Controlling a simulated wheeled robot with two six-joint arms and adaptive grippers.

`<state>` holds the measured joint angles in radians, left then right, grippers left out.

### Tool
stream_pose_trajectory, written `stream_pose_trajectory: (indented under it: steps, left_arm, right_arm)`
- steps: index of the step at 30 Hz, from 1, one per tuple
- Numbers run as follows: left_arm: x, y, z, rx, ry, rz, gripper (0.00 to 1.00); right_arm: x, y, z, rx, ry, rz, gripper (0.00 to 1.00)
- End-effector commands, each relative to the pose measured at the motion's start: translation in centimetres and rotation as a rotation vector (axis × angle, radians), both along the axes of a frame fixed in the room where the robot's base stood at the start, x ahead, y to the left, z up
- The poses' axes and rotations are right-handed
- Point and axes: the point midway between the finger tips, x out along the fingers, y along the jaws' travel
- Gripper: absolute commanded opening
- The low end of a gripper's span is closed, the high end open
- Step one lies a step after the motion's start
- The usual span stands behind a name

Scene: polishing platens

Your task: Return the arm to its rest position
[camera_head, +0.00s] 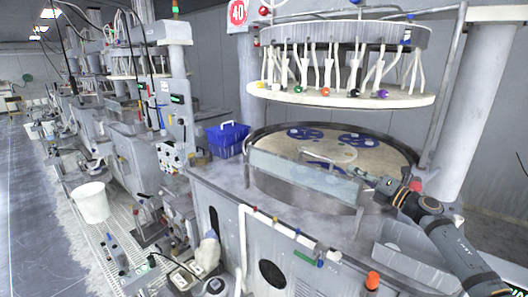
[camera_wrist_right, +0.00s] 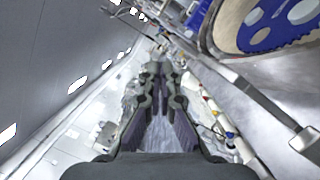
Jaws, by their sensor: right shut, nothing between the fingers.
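My right arm (camera_head: 450,240) comes in from the lower right in the head view. Its gripper (camera_head: 366,178) reaches over the near right rim of the round polishing platen (camera_head: 385,160), by the clear guard panel (camera_head: 300,170). In the right wrist view the fingers of the right gripper (camera_wrist_right: 156,70) converge at their tips, with nothing between them. My left arm and gripper are not in view.
Blue ring carriers (camera_head: 305,132) lie on the platen under a raised round head (camera_head: 345,95) with hanging hoses. A blue basket (camera_head: 227,138) stands left of it. A grey bin (camera_head: 400,243) sits below the right arm. A white bucket (camera_head: 92,202) stands on the left floor.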

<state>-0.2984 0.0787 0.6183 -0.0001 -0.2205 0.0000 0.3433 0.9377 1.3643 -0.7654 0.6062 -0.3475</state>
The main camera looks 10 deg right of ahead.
Motion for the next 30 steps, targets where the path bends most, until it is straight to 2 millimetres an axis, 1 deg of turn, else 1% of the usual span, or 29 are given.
stream_pose_trajectory:
  steps: [1, 3, 5, 6, 8, 9, 11, 12, 14, 15, 17, 18, 21, 23, 24, 27, 30]
  left_arm:
    - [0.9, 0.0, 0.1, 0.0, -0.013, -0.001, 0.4]
    - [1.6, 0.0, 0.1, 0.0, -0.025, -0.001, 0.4]
    - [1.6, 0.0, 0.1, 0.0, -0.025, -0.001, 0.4]
    - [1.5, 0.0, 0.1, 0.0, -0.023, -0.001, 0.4]
    - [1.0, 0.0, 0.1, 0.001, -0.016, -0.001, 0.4]
    - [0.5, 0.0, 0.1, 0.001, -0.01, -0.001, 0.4]
    - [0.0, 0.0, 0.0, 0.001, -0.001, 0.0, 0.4]
    - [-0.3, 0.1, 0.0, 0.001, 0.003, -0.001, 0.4]
    - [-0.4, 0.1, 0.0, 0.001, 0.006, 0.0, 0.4]
    - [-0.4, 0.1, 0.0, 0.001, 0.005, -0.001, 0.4]
    - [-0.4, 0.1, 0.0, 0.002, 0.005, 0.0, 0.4]
    - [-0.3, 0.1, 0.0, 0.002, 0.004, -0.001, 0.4]
    - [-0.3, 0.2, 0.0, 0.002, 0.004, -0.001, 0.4]
    - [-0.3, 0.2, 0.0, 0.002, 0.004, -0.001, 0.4]
    - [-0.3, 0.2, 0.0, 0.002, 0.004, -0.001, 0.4]
    - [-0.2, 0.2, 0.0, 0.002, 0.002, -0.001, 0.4]
    - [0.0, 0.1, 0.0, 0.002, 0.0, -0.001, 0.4]
  right_arm:
    - [0.1, 0.4, -0.4, 0.021, 0.002, -0.006, 0.0]
    - [0.3, 1.6, -1.5, 0.104, 0.009, -0.036, 0.0]
    - [0.4, 3.0, -3.2, 0.233, 0.026, -0.091, 0.0]
    - [0.1, 4.1, -4.9, 0.347, 0.05, -0.143, 0.0]
    - [-0.8, 5.4, -7.9, 0.545, 0.109, -0.244, 0.0]
    - [-1.9, 6.0, -10.3, 0.68, 0.163, -0.324, 0.0]
    - [-4.2, 7.0, -14.2, 0.875, 0.262, -0.453, 0.0]
    - [-6.2, 7.7, -17.0, 0.998, 0.339, -0.548, 0.0]
    - [-9.6, 9.0, -20.8, 1.156, 0.458, -0.685, 0.0]
    - [-11.9, 9.8, -22.9, 1.239, 0.531, -0.767, 0.0]
    - [-15.1, 11.1, -25.4, 1.335, 0.632, -0.877, 0.0]
    - [-17.0, 11.9, -26.6, 1.384, 0.69, -0.938, 0.0]
    - [-21.3, 13.8, -28.8, 1.472, 0.817, -1.068, 0.0]
    - [-23.5, 14.8, -29.7, 1.51, 0.881, -1.133, 0.0]
    - [-24.9, 15.5, -30.2, 1.531, 0.922, -1.175, 0.0]
    - [-28.2, 17.0, -31.0, 1.574, 1.018, -1.266, 0.0]
    - [-31.4, 18.5, -31.4, 1.605, 1.109, -1.352, 0.0]
